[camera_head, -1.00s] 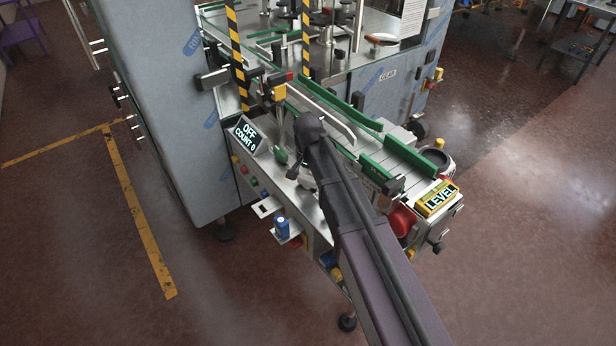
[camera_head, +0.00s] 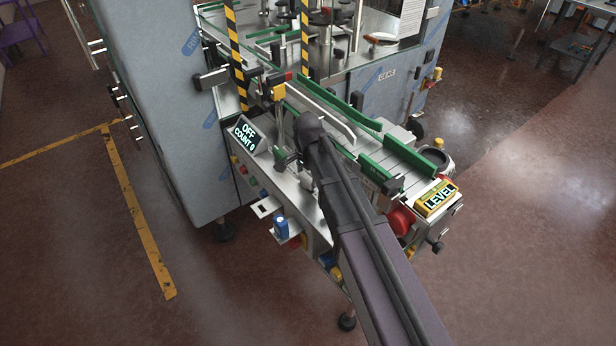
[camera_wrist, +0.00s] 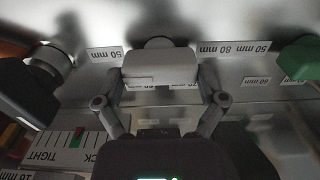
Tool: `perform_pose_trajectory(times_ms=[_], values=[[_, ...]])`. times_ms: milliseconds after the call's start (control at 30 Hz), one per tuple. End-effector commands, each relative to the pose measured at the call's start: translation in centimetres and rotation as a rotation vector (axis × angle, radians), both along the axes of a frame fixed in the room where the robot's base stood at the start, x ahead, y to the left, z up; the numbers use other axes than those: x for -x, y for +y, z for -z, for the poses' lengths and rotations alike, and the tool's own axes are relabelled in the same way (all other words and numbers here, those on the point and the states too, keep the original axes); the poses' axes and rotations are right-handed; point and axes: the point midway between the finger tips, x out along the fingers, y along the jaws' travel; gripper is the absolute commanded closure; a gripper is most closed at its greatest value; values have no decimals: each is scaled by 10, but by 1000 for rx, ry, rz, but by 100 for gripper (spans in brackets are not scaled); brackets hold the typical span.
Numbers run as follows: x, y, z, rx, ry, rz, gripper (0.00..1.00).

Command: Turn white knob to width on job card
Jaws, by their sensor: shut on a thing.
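The white knob (camera_wrist: 158,68) is a pale block on a round stem at the top centre of the wrist view. My gripper (camera_wrist: 160,90) is shut on it, with one finger at each side. In the head view my gripper (camera_head: 292,162) is at the machine's front panel, and my arm hides the knob. A white printed sheet (camera_head: 411,18) hangs at the back; its print is too small to read.
A black knob (camera_wrist: 30,92) is at the left and a green knob (camera_wrist: 301,58) at the right of the wrist view. A TIGHT scale (camera_wrist: 75,140) lies below. Green guide rails (camera_head: 385,185), an OFF/COUNT 0 display (camera_head: 245,134) and a LEVEL sign (camera_head: 436,199) are close to my arm.

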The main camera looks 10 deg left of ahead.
Motion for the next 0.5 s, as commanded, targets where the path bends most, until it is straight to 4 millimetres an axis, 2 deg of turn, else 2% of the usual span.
perform_pose_trajectory(times_ms=[167,200,233,500], values=[[3,-1,1,1,6,-2,58],[3,-1,1,1,6,-2,4],[3,-1,1,1,6,-2,0],[1,0,0,0,3,-2,0]])
